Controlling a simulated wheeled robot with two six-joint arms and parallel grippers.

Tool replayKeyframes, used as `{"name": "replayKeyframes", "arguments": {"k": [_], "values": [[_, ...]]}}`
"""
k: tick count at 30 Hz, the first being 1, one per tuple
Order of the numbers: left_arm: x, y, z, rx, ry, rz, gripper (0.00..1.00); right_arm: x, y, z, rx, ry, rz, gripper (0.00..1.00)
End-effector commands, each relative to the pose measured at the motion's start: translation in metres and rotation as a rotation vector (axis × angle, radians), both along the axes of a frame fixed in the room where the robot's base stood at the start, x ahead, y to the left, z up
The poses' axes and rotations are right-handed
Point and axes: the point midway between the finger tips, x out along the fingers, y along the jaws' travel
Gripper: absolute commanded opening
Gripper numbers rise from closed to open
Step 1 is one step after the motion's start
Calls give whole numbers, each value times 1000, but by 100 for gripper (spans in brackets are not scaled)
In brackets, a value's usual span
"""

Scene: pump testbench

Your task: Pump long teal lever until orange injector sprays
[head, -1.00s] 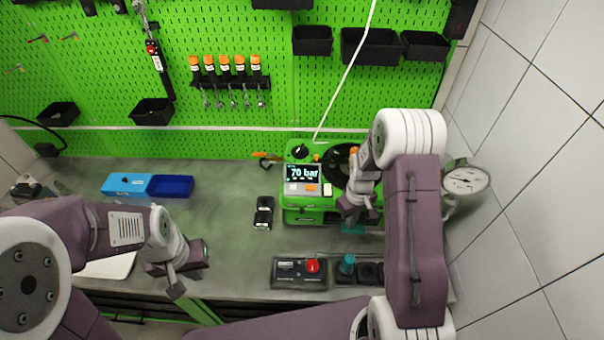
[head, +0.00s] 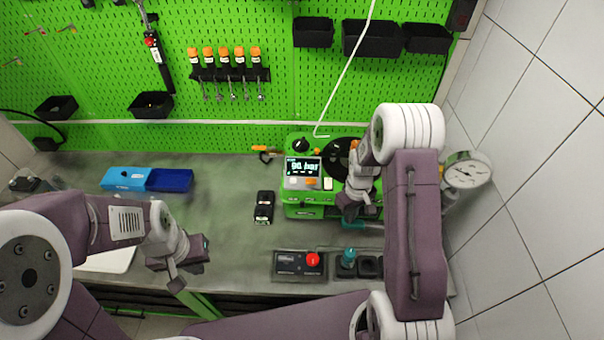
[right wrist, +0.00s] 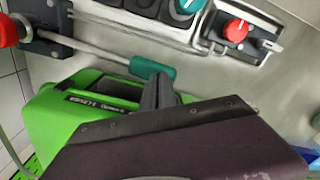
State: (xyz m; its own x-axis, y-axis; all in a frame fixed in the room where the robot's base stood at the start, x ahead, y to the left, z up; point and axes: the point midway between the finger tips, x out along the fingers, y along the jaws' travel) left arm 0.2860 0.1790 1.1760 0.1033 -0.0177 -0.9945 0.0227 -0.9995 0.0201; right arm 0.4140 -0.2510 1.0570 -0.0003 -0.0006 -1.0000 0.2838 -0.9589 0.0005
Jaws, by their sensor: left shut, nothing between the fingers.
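The green pump tester (head: 303,196) stands at the back right of the bench, its display (head: 303,168) reading about 90 bar. The long lever's teal grip shows in the right wrist view (right wrist: 152,68), on a grey rod (right wrist: 95,51). My right gripper (head: 352,212) is at the tester's front; in the right wrist view its fingertips (right wrist: 161,82) are at the teal grip, but whether they clasp it is unclear. An orange part (head: 355,145) shows beside my right wrist; I cannot tell whether it is the injector, and no spray is visible. My left gripper (head: 188,262) is shut and empty.
A red-knobbed box (head: 300,264) and a teal-topped part (head: 348,257) sit at the front edge. A gauge (head: 466,171) stands right of the tester. A black device (head: 264,207) and blue tray (head: 169,180) lie left. The bench between them is clear.

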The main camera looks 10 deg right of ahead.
Motion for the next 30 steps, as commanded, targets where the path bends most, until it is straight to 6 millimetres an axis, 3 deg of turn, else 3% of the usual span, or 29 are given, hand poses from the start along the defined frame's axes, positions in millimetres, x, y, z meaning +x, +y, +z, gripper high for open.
{"name": "replayKeyframes", "arguments": {"k": [24,30], "values": [[0,0,-36,0,0,0,0,1,5,-48,-1,2,1,0],[0,0,-33,0,0,0,0,1,5,-44,0,1,0,0]]}}
